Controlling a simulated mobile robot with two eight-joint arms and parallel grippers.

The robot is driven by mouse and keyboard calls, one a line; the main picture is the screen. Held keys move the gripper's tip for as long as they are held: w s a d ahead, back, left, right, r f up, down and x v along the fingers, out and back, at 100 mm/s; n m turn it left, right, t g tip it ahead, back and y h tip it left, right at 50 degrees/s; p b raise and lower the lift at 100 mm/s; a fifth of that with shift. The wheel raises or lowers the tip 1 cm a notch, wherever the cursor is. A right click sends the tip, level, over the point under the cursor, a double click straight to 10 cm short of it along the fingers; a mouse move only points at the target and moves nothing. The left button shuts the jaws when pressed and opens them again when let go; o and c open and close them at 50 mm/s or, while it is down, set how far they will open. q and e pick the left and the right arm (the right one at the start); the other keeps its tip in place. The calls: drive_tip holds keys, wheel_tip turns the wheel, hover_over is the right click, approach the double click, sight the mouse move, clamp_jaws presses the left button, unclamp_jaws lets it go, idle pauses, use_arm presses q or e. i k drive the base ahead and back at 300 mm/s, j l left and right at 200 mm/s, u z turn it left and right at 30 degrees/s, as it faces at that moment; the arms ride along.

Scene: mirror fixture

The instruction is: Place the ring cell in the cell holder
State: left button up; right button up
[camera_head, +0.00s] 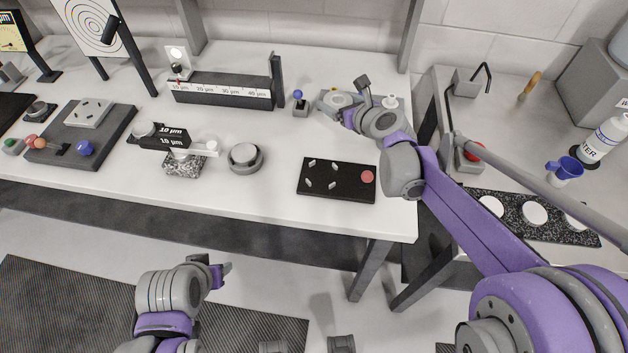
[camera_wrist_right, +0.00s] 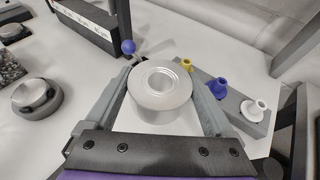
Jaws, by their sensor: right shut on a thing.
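The ring cell (camera_wrist_right: 158,106) is a silver cylinder with a round opening in its top. In the right wrist view it sits upright between the two fingers of my right gripper (camera_wrist_right: 162,78), which is shut on it. In the head view my right gripper (camera_head: 334,103) is at the table's back right, and its own arm partly hides the cell. No part is clearly marked as the cell holder; a round grey cup with a pale disc (camera_head: 245,156) stands left of the gripper. My left gripper (camera_head: 222,271) is in front of the table, and its fingers are unclear.
Beyond the cell is a grey rack (camera_wrist_right: 238,104) with yellow, blue and white pegs. A blue-topped post (camera_head: 298,98) stands close to the gripper's left. A black board (camera_head: 345,166) with pins and a red disc lies in front. A long scale block (camera_head: 222,92) stands behind.

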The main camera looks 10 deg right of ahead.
sight(322, 175)
drive_tip(key=k+j+z, duration=0.2)
drive_tip(key=j, duration=0.25)
drive_tip(key=j+z, duration=0.2)
drive_tip(key=j, duration=0.25)
drive_tip(key=k+j+z, duration=0.2)
drive_tip(key=j, duration=0.2)
